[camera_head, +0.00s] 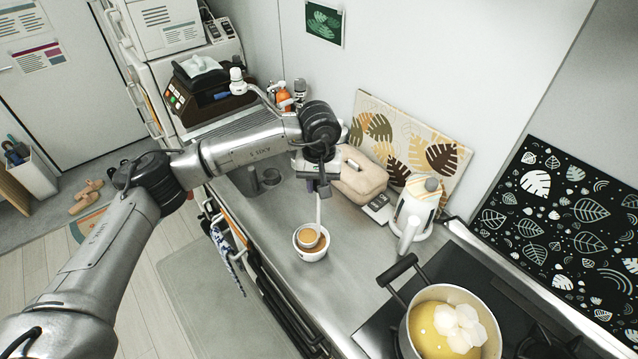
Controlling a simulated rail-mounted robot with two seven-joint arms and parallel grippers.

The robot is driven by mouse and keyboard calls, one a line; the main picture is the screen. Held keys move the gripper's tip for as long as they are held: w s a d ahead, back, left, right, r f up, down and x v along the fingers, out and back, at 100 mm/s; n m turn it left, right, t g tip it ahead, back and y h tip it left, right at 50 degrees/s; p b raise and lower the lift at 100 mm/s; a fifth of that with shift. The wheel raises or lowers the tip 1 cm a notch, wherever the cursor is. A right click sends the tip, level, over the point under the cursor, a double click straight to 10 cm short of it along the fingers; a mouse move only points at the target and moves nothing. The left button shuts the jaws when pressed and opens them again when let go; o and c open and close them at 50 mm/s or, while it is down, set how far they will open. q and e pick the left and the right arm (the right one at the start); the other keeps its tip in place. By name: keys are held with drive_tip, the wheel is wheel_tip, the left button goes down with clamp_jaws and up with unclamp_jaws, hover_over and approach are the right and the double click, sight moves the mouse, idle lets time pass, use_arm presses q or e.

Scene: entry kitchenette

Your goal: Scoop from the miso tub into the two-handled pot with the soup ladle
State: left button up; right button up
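The miso tub (311,255) is a small white round tub on the steel counter, near the middle of the view. The soup ladle (319,212) stands nearly upright, with its bowl down in the tub and brown miso showing there. My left gripper (319,186) is above the tub, at the top of the ladle's handle, and appears shut on it; the fingers are small and partly hidden by the wrist. The two-handled pot (408,336) is on the stove at lower right, with yellow broth and several white pieces in it. One black handle points up-left. My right gripper is out of view.
A white kettle (413,212) stands between the tub and the pot, near the wall. A beige bag-like case (359,178) and a leaf-patterned board (410,140) are behind. The counter between tub and pot is clear. The counter's front edge runs close by the tub.

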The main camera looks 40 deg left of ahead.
use_arm(q)
drive_tip(key=shift+r, duration=0.15)
drive_tip(key=shift+r+p, duration=0.85)
drive_tip(key=shift+r, duration=0.55)
drive_tip(key=shift+r+p, duration=0.5)
drive_tip(key=shift+r, duration=0.5)
